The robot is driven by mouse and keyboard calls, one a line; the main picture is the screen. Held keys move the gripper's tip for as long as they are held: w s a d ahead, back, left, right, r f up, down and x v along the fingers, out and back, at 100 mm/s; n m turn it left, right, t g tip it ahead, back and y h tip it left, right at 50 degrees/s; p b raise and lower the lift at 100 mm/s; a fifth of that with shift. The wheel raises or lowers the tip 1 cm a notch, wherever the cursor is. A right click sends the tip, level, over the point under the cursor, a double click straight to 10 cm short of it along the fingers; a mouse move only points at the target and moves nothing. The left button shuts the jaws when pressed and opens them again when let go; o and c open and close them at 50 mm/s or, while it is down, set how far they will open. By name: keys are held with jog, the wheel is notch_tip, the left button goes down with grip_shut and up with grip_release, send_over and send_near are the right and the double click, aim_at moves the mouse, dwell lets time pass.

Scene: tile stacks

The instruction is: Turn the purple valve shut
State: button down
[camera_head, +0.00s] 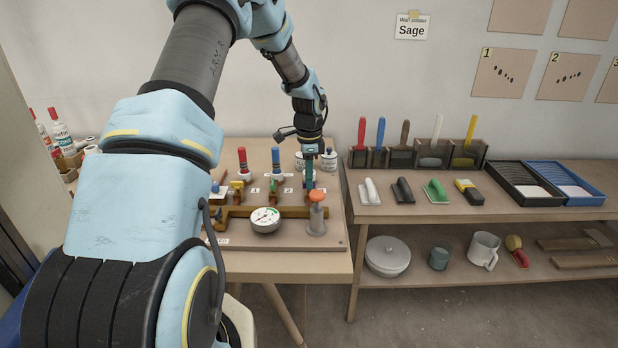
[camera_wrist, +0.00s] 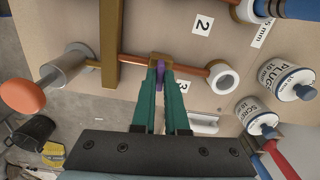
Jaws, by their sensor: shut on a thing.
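The purple valve (camera_wrist: 160,75) shows in the wrist view as a narrow purple handle at a brass body on a copper pipe. My gripper (camera_wrist: 161,88) has its two green fingers on either side of this handle, shut on it. The fingers hide part of the valve, and a label 3 beside it is partly covered. In the head view my gripper (camera_head: 309,183) reaches down at the right of the pipe board (camera_head: 285,238); the purple handle cannot be made out there.
A red-topped fitting (camera_head: 242,162) and a blue-topped fitting (camera_head: 276,163) stand left of my gripper. White tins (camera_wrist: 288,82) are close by. A shelf (camera_head: 400,211) with tools stands right.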

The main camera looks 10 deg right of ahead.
jog(key=shift+m, duration=0.6)
jog(key=c, duration=0.9)
grip_release()
jog(key=shift+c, duration=0.2)
notch_tip(320, 180, up, 11)
jog(key=b, duration=0.2)
jog(key=s+a+f+n+t, duration=0.1)
jog(key=s+a+n, duration=1.8)
jog(key=s, duration=0.3)
jog(key=shift+s+a+t, duration=0.15)
jog(key=shift+a+t, duration=0.15)
jog(key=shift+a, duration=0.4)
